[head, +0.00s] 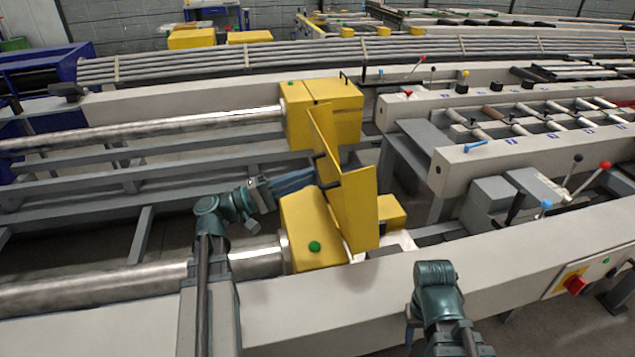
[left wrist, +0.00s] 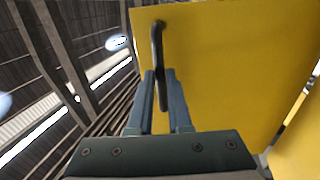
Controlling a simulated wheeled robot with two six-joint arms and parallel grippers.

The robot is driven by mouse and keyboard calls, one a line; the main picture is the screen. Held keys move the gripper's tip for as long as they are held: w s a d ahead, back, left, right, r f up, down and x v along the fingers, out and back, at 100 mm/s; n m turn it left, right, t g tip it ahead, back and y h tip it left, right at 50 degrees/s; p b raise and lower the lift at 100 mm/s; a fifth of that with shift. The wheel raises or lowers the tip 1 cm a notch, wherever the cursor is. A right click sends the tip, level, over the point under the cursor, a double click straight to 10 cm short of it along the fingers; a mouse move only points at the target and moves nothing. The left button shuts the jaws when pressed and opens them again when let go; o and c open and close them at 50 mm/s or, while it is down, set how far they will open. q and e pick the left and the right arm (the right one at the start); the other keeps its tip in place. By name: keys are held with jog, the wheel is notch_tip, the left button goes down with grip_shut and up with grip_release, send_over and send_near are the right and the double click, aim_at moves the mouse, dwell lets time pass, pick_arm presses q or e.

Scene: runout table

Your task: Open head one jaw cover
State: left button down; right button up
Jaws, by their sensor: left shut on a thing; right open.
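The yellow jaw cover (head: 345,195) stands raised, steeply tilted, above the near yellow head (head: 312,232), which has a green button. In the left wrist view the cover (left wrist: 225,65) fills the right side as a flat yellow plate. Its black bar handle (left wrist: 157,45) runs down between my left fingers. My left gripper (head: 316,175) reaches in from the left and is shut on this handle; the same gripper shows in the left wrist view (left wrist: 160,85). My right arm stands at the lower right of the head view, but its fingers do not show.
A second yellow head (head: 325,105) stands behind, on the far bar line. Long steel bars run in from the left. The near grey beam (head: 480,270) crosses the front, with a red-knobbed control box (head: 580,280) at right. Levers (head: 590,175) stand beyond it.

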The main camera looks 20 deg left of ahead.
pick_arm(q)
jog(key=shift+s+a+f, duration=0.25)
jog(key=shift+s+f, duration=0.1)
jog(key=shift+f, duration=0.1)
jog(key=c, duration=0.8)
grip_release()
jog(key=shift+w+d, duration=0.1)
jog(key=shift+c, duration=0.2)
jog(key=r+b+v, duration=0.1)
jog(key=r+v, duration=0.2)
jog(key=v, duration=1.3)
jog(key=shift+s+a+b, duration=0.3)
jog(key=shift+s+a, duration=0.15)
jog(key=shift+a, duration=0.2)
jog(key=shift+r, duration=0.1)
